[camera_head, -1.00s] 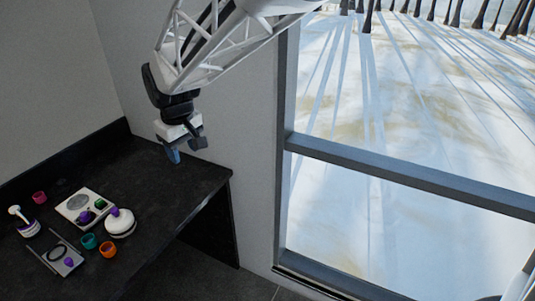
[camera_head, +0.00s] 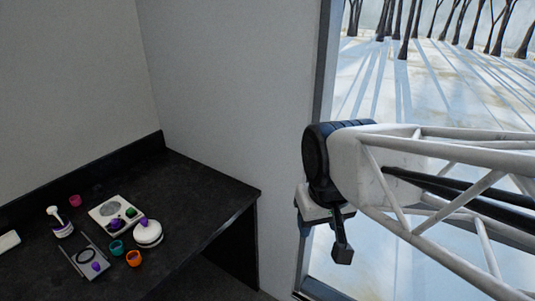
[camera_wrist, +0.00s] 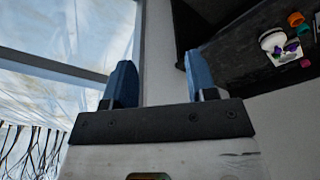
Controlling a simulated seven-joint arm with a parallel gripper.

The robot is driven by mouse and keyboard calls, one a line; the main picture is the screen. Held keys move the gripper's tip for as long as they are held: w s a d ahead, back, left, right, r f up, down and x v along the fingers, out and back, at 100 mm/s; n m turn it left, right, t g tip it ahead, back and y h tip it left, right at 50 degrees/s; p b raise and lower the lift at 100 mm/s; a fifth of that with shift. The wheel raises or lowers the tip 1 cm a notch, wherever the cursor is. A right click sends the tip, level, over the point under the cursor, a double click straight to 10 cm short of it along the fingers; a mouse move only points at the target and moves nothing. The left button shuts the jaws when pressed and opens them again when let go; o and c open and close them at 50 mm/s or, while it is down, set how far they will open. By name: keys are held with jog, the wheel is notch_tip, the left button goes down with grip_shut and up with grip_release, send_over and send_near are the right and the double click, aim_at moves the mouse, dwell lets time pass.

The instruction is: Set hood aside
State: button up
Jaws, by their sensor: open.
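A white round domed piece with a purple knob (camera_head: 148,233) stands on the black worktop; I cannot tell for sure whether it is the hood. In the wrist view a white round piece (camera_wrist: 272,40) shows at the upper right, small and far off. A white tray with a grey disc (camera_head: 104,206) lies beside the domed piece and bears purple and green pieces. My gripper (camera_wrist: 163,77) is open, with two blue fingers apart and nothing between them. In the head view it hangs right of the worktop, in front of the window.
The black worktop (camera_head: 200,190) is bare toward its back right. A teal cup (camera_head: 116,248), an orange cup (camera_head: 133,258), a pink cup (camera_head: 75,200), a white handled item (camera_head: 60,223) and a grey plate (camera_head: 82,256) stand close together. The window frame (camera_head: 318,100) is close to my arm.

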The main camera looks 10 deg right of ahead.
jog(key=shift+s+d+f+m, duration=0.15)
jog(key=shift+s+d, duration=0.05)
jog(key=shift+s, duration=0.3)
jog(key=shift+s+d+f+m, duration=0.1)
jog(key=shift+s+d+f, duration=0.1)
jog(key=shift+s, duration=0.3)
jog(key=shift+s+d+f+m, duration=0.1)
jog(key=shift+s+d+m, duration=0.1)
jog(key=shift+s, duration=0.3)
